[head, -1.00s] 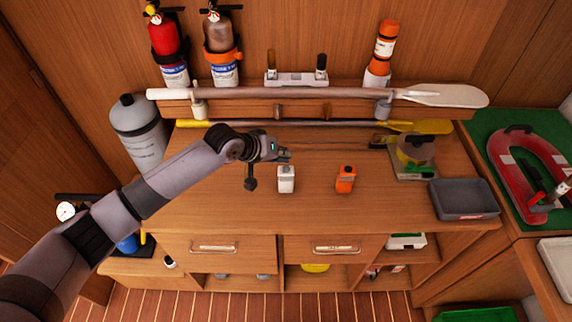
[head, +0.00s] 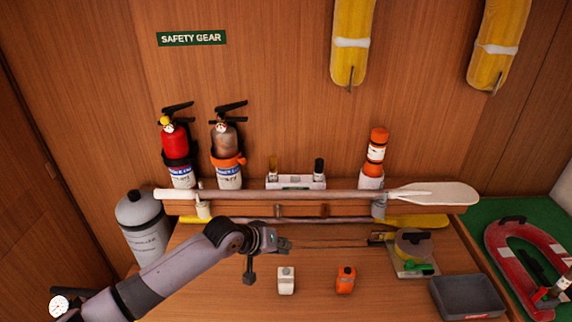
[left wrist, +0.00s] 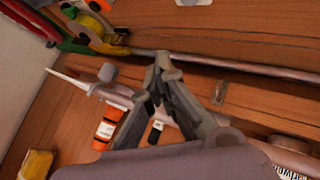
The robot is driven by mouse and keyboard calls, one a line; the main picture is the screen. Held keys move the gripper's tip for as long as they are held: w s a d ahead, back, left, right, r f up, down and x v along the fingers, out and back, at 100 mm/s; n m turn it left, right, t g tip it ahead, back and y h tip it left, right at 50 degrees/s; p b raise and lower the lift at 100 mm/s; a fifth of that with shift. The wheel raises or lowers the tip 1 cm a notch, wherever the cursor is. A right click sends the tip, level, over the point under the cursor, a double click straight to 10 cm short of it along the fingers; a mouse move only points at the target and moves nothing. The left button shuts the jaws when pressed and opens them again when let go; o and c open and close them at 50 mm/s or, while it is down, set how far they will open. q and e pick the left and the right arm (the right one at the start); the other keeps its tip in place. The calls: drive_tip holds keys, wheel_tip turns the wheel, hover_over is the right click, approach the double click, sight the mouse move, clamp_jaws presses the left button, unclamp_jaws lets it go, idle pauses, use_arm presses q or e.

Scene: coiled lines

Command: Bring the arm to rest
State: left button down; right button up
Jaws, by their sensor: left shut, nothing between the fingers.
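My left arm comes in from the lower left in the head view. Its gripper (head: 284,244) hangs over the back part of the wooden bench (head: 225,295), just above and behind a small white box-like item (head: 286,281). In the left wrist view the two fingers (left wrist: 163,62) meet at their tips with nothing between them, so the gripper is shut and empty. My right gripper is not in view.
An oar (head: 300,195) lies across wall brackets behind the gripper. An orange item (head: 345,280), a grey tray (head: 467,296) and a tape-like reel (head: 412,245) stand on the bench. Fire extinguishers (head: 177,150) stand at the back left. The bench's front middle is clear.

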use_arm(q)
drive_tip(key=s+f+m+g, duration=0.15)
drive_tip(key=s+f, duration=0.25)
drive_tip(key=s, duration=1.2)
drive_tip(key=s+a+f+g+y, duration=0.15)
drive_tip(key=s+a+y, duration=0.55)
drive_tip(key=s+a, duration=1.3)
wheel_tip(320, 180, down, 31)
drive_tip(key=b, duration=0.7)
drive_tip(key=s+a+f+g+b, duration=0.1)
drive_tip(key=s+f+b, duration=0.2)
drive_tip(key=s+f, duration=0.6)
drive_tip(key=s+a+f+g+b, duration=0.1)
drive_tip(key=s+f+b, duration=0.1)
drive_tip(key=s+f, duration=0.6)
wheel_tip(320, 180, down, 7)
drive_tip(key=shift+s+a+f+b, duration=0.2)
drive_tip(key=shift+s+a+b, duration=0.2)
